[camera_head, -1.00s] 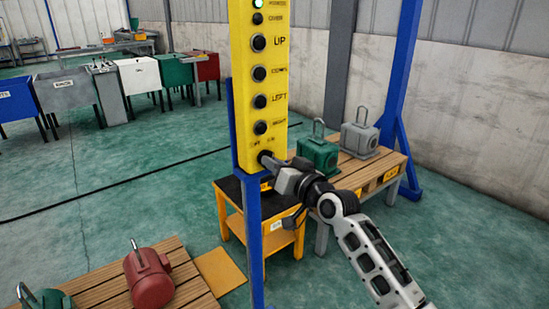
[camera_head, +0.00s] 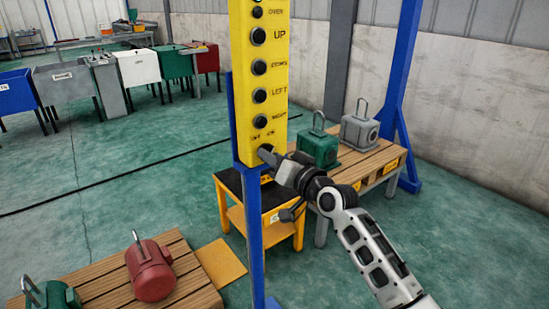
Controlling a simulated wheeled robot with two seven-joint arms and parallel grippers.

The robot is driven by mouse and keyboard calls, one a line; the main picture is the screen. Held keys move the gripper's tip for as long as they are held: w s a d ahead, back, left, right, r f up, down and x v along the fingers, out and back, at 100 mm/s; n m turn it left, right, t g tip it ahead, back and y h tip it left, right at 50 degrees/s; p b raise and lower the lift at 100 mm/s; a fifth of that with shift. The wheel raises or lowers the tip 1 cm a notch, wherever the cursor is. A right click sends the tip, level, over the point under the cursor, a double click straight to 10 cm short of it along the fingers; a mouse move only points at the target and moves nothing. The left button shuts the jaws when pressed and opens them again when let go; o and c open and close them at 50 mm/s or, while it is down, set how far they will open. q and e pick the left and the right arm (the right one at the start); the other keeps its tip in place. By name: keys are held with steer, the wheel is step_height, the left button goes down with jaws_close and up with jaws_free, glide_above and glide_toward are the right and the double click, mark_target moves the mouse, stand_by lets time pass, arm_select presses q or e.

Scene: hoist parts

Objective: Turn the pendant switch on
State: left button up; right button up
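The yellow pendant (camera_head: 258,90) stands upright on a blue post (camera_head: 250,225), with a column of black buttons with labels such as UP and LEFT. Its top end is cut off by the frame edge. At its bottom is a dark switch knob (camera_head: 265,150), partly hidden by my gripper. My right gripper (camera_head: 275,160) is at this knob, its fingertips against or just before it. I cannot tell whether the fingers are closed on the knob. My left gripper is not in view.
A yellow and black side table (camera_head: 230,184) stands behind the post. A wooden-topped table (camera_head: 365,164) holds a green block (camera_head: 318,151) and a grey block (camera_head: 359,132). Open floor lies left.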

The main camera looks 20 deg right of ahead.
steer(key=b+v, duration=0.1)
steer(key=v, duration=1.5)
